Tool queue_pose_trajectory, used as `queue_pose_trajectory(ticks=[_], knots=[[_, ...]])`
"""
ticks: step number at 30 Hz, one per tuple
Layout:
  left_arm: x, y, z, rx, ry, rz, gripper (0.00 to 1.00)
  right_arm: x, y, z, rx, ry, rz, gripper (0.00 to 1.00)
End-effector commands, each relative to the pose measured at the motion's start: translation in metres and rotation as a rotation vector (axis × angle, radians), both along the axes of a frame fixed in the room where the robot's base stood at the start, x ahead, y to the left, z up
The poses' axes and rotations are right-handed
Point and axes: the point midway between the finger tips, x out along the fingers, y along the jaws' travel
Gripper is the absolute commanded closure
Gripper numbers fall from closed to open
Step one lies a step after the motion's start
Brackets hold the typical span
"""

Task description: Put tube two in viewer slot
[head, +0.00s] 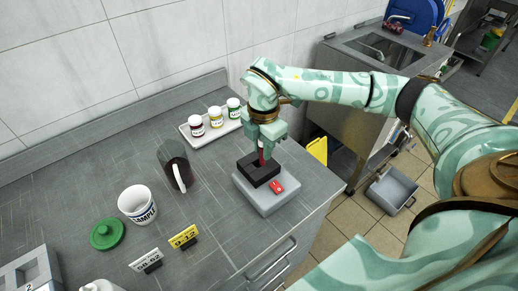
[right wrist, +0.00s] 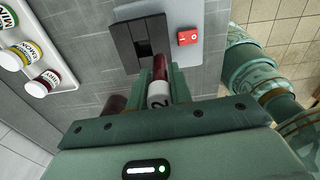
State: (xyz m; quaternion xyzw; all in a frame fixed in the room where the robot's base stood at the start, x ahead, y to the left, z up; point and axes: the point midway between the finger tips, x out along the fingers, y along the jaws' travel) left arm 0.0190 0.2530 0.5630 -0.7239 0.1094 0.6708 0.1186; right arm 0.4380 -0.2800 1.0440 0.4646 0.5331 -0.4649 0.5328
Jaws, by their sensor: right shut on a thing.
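My right gripper (head: 265,142) is shut on tube two (right wrist: 158,88), which has a dark red body and a white band marked 2. It holds the tube roughly upright over the viewer (head: 268,198), a grey box with a black block (head: 257,168) and a red switch (head: 278,186) on top. In the right wrist view the slot (right wrist: 143,48) shows as a dark opening in the black block, just beyond the tube's far end. The tube's tip looks close to the block; I cannot tell whether it touches. My left gripper is not in view.
A white tray (head: 213,126) with three labelled jars stands behind the viewer. A metal block (head: 30,270) is at lower left. The counter edge is close on the right.

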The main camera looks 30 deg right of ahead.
Motion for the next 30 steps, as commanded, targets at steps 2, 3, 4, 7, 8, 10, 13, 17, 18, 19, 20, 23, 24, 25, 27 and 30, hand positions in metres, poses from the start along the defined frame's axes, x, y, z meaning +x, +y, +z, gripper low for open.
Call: queue_pose_trajectory(ticks=[2, 3, 4, 7, 8, 10, 13, 17, 18, 19, 20, 23, 24, 25, 27, 30], knots=[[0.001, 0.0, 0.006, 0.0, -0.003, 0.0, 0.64, -0.017, 0.003, 0.024, 0.0, -0.005, 0.003, 1.0], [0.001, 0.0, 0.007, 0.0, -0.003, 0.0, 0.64, -0.027, 0.005, 0.032, -0.001, -0.003, 0.004, 1.0], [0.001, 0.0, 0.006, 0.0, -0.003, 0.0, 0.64, -0.037, 0.007, 0.034, 0.0, -0.001, 0.005, 1.0], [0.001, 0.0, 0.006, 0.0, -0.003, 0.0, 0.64, -0.063, 0.012, 0.044, -0.001, 0.0, 0.003, 1.0], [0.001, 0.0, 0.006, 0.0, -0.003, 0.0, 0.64, -0.07, 0.013, 0.047, -0.001, 0.0, 0.003, 1.0], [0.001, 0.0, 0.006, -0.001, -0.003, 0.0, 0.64, -0.083, 0.016, 0.053, 0.0, -0.001, 0.003, 1.0], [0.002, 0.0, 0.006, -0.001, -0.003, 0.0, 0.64, -0.097, 0.019, 0.059, 0.0, 0.0, 0.002, 1.0], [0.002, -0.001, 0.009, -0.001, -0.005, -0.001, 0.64, -0.106, 0.02, 0.068, 0.0, -0.001, 0.0, 1.0], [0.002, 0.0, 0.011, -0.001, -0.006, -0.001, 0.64, -0.108, 0.021, 0.071, -0.001, -0.001, -0.001, 1.0], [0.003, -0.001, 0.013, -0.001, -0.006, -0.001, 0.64, -0.108, 0.021, 0.073, -0.001, -0.001, -0.001, 1.0], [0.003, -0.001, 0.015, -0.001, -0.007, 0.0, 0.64, -0.109, 0.021, 0.076, -0.001, -0.001, -0.001, 1.0], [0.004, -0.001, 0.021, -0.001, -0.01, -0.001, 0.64, -0.109, 0.021, 0.085, -0.001, -0.002, -0.001, 1.0], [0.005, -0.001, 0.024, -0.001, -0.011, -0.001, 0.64, -0.109, 0.021, 0.089, 0.0, -0.002, -0.001, 1.0], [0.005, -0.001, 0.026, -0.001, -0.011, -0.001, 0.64, -0.109, 0.021, 0.091, 0.0, -0.002, -0.001, 1.0], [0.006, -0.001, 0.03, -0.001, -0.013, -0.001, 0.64, -0.108, 0.021, 0.097, 0.0, -0.002, 0.0, 1.0], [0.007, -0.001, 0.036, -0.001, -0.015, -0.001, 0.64, -0.108, 0.021, 0.105, 0.0, -0.001, 0.0, 1.0]])
